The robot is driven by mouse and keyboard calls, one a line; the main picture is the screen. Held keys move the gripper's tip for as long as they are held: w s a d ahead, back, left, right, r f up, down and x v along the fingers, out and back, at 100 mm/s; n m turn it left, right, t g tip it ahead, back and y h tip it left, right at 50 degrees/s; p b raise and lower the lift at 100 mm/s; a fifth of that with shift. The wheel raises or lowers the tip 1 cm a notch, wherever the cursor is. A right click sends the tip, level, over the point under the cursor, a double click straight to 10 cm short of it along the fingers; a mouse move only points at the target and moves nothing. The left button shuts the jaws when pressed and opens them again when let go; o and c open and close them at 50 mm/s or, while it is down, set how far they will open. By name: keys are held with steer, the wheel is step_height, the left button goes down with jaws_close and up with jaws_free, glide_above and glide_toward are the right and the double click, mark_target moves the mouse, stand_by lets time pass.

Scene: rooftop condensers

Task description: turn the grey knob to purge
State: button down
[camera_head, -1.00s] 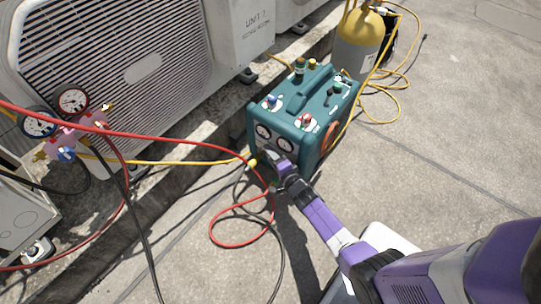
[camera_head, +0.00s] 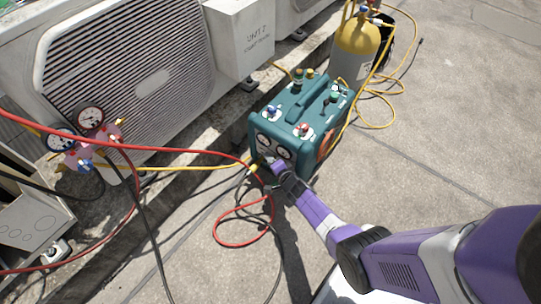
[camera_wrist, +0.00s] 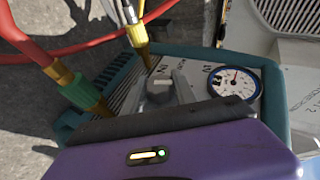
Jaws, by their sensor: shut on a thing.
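The teal recovery machine (camera_head: 312,118) stands on the concrete, with two gauges on its front face. My gripper (camera_head: 274,166) is against the lower part of that front, below the gauges, and hides what it holds in the head view. In the wrist view, the grey knob (camera_wrist: 160,86) shows just beyond the dark edge of my gripper (camera_wrist: 162,100), on the pale front panel. My gripper is shut on the knob. Lettering near the knob is partly hidden, so I cannot read its setting. A blue-rimmed gauge (camera_wrist: 233,82) sits to the right of it.
Red, yellow and black hoses cross the left side; the red hose (camera_head: 180,148) passes close to my gripper. A gauge manifold (camera_head: 85,145) hangs at the left before the condenser (camera_head: 150,75). A yellow-topped cylinder (camera_head: 357,42) stands behind the machine. Open concrete lies at the right.

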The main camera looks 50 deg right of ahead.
steer(key=shift+r+n+g+p, duration=0.1)
steer(key=shift+n+g+p, duration=0.2)
steer(key=shift+g+p, duration=0.8)
steer(key=shift+a+g+p, duration=0.1)
steer(key=shift+g+p, duration=0.2)
steer(key=shift+p, duration=0.2)
steer(key=shift+w+n+g, duration=0.1)
steer(key=shift+n+g, duration=0.2)
steer(key=shift+g, duration=0.6)
steer(key=shift+f+g+y, duration=0.2)
steer(key=shift+g+y, duration=0.1)
steer(key=shift+g, duration=0.5)
steer(key=n+g+b, duration=0.1)
steer(key=g+b, duration=0.1)
steer(key=b, duration=0.1)
steer(key=shift+f+g, duration=0.15)
steer(key=shift+g, duration=0.15)
steer(key=g+b, duration=0.2)
steer(key=b, duration=0.1)
steer(key=shift+f, duration=0.1)
steer(key=g+b, duration=0.2)
steer(key=b, duration=0.1)
steer(key=shift+n, duration=0.4)
steer(key=shift+g+b, duration=0.5)
steer(key=shift+b, duration=0.4)
steer(key=shift+r, duration=0.25)
